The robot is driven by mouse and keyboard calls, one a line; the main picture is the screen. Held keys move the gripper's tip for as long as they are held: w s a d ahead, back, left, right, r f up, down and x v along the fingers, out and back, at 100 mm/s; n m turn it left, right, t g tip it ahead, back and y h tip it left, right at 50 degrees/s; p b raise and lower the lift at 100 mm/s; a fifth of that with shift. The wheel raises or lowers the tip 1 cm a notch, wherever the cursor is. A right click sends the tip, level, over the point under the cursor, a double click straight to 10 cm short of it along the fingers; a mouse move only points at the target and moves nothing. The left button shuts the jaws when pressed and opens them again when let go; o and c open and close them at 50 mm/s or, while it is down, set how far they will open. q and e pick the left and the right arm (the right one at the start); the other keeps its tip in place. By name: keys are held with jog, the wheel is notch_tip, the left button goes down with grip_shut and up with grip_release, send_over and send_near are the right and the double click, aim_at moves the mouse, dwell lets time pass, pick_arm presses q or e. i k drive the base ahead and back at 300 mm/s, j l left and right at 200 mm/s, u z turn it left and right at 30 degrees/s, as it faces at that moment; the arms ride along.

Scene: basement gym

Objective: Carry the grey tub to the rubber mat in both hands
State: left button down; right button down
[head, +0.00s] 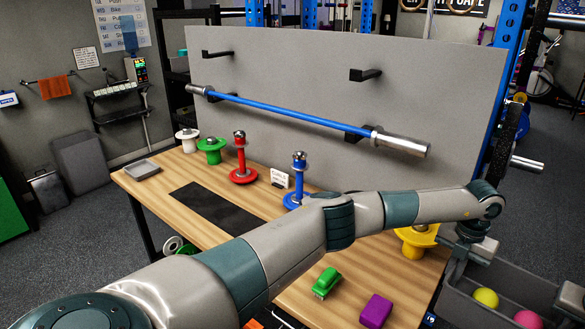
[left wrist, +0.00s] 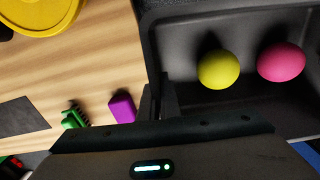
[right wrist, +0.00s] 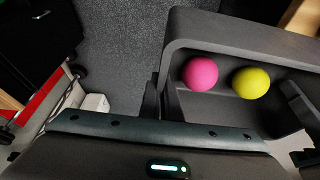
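The grey tub (head: 462,285) is at the lower right of the head view, beside the table's right end. It holds a yellow ball (head: 486,298) and a pink ball (head: 528,320). In the left wrist view my left gripper (left wrist: 160,97) is shut on one end wall of the tub (left wrist: 225,18). In the right wrist view my right gripper (right wrist: 161,98) is shut on the opposite end wall of the tub (right wrist: 230,32). What is under the tub is hidden. The black rubber mat (head: 214,205) lies flat on the table, left of my left arm.
The wooden table (head: 160,183) bears a small grey tray (head: 142,169), several coloured stands along the back, a green brush-like item (head: 326,282) and a purple block (head: 376,311). A blue bar (head: 290,115) hangs on the panel behind. My left arm crosses above the table.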

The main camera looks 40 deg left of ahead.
aim_at(247, 228)
jog(key=j+u, duration=0.1)
jog(key=u, duration=0.4)
jog(key=i+u, duration=0.1)
jog(key=u, duration=0.4)
jog(key=i+j+u, duration=0.1)
jog(key=u, duration=0.4)
jog(key=i+j+u, duration=0.2)
jog(key=i, duration=0.4)
jog(key=l, duration=0.1)
